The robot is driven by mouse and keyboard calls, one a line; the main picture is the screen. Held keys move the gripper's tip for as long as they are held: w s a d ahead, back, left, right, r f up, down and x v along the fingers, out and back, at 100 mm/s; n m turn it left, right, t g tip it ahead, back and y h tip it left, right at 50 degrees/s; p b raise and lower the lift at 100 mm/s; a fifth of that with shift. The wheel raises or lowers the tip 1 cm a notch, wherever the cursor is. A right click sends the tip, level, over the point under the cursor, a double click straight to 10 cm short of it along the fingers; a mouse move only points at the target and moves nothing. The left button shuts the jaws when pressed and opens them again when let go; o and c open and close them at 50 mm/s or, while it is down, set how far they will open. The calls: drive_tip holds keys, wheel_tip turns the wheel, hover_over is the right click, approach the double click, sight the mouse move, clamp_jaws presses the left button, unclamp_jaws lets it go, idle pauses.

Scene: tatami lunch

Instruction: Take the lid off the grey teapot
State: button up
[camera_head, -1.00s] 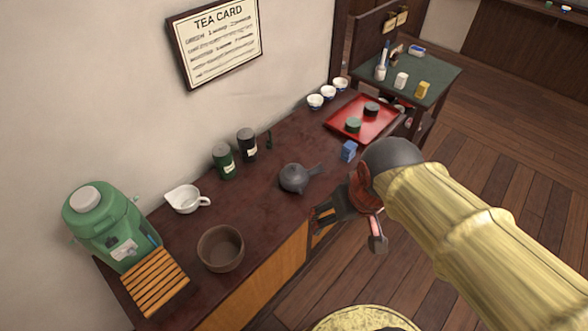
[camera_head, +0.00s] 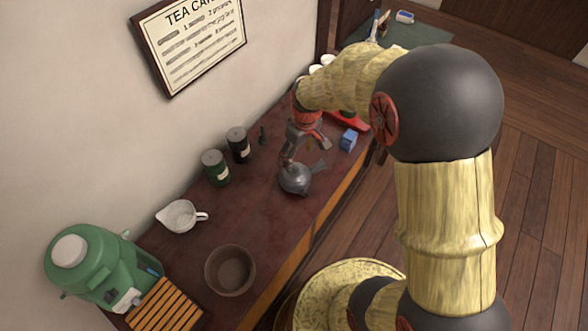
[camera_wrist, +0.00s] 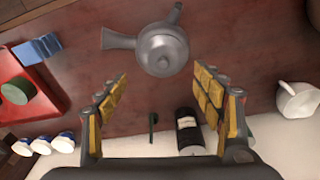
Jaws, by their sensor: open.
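The grey teapot (camera_head: 294,181) stands on the dark red counter, with its lid on top. The lid (camera_wrist: 163,52) and its small knob show in the wrist view, with the side handle pointing left and the spout toward the top. My gripper (camera_head: 303,157) is open and empty, just above and behind the teapot. In the wrist view the fingers of my gripper (camera_wrist: 163,85) are spread wide, and the teapot lies beyond their tips, roughly centred between them. Nothing is between the pads.
A green canister (camera_head: 215,168) and a black canister (camera_head: 238,145) stand by the wall, left of my gripper. A blue box (camera_head: 348,139) and a red tray (camera_wrist: 45,105) are on the other side. A white pitcher (camera_head: 180,217) and brown bowl (camera_head: 230,270) stand nearer.

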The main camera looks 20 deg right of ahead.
sight(296, 167)
drive_tip(key=f+b, duration=0.1)
drive_tip(key=f, duration=0.1)
drive_tip(key=f+b, duration=0.1)
drive_tip(key=f, duration=0.2)
drive_tip(key=f+b, duration=0.1)
drive_tip(key=f, duration=0.1)
drive_tip(key=shift+w+a+f, duration=0.15)
drive_tip(key=shift+w+a, duration=0.1)
drive_tip(key=shift+a, duration=0.15)
drive_tip(key=shift+c, duration=0.4)
drive_tip(key=shift+s, duration=0.1)
drive_tip(key=c, duration=0.9)
drive_tip(key=shift+s, duration=0.1)
drive_tip(key=c, duration=0.5)
